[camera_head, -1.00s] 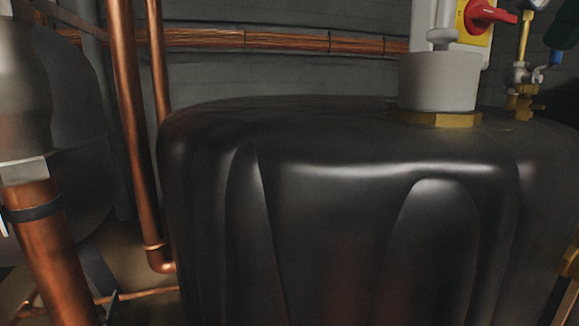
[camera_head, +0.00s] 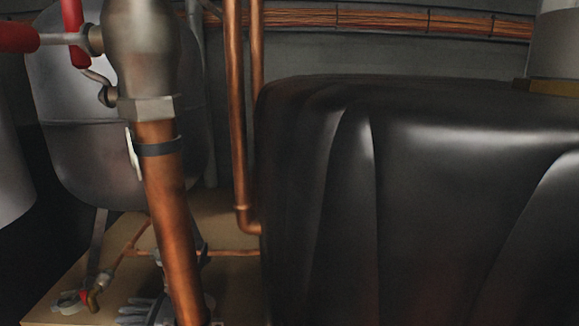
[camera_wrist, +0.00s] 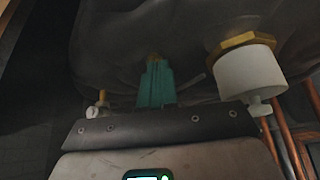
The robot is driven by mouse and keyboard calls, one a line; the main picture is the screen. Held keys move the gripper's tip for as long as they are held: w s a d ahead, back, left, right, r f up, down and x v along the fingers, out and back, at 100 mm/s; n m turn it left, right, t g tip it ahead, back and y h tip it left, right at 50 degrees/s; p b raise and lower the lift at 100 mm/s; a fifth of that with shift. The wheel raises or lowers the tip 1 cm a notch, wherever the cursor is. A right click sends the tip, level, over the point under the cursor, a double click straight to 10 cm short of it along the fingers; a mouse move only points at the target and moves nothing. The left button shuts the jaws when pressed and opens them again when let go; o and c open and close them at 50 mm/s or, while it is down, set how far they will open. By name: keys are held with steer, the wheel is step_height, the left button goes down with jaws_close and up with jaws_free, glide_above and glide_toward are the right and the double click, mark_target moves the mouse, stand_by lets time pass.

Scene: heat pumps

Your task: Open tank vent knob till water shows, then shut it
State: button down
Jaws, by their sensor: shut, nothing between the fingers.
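The black-jacketed tank (camera_head: 420,150) fills the right half of the head view. A pale vent body (camera_head: 562,45) on a brass hex base (camera_head: 553,88) stands on its top, cut off by the right edge; its knob is out of that frame. In the wrist view the white vent body (camera_wrist: 243,80) hangs from its brass hex (camera_wrist: 238,42), with a small pale knob (camera_wrist: 260,107) at its end. My gripper (camera_wrist: 155,70) shows teal fingers that are shut and empty, to the left of the vent body and apart from the knob. No water is visible.
A copper pipe (camera_head: 165,220) rises at front left, with a red-handled valve (camera_head: 72,38) beside a grey vessel (camera_head: 70,150). Thin copper pipes (camera_head: 238,120) run beside the tank. Grey gloves (camera_head: 140,310) and a small red-marked tap (camera_head: 90,297) are low at left.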

steer(key=shift+d+p, duration=0.75)
steer(key=shift+p, duration=0.4)
steer(key=shift+s, duration=0.1)
stand_by(0.3)
steer(key=shift+s+d, duration=0.1)
steer(key=shift+s, duration=0.1)
step_height(320, 180, up, 6)
stand_by(0.5)
stand_by(5.5)
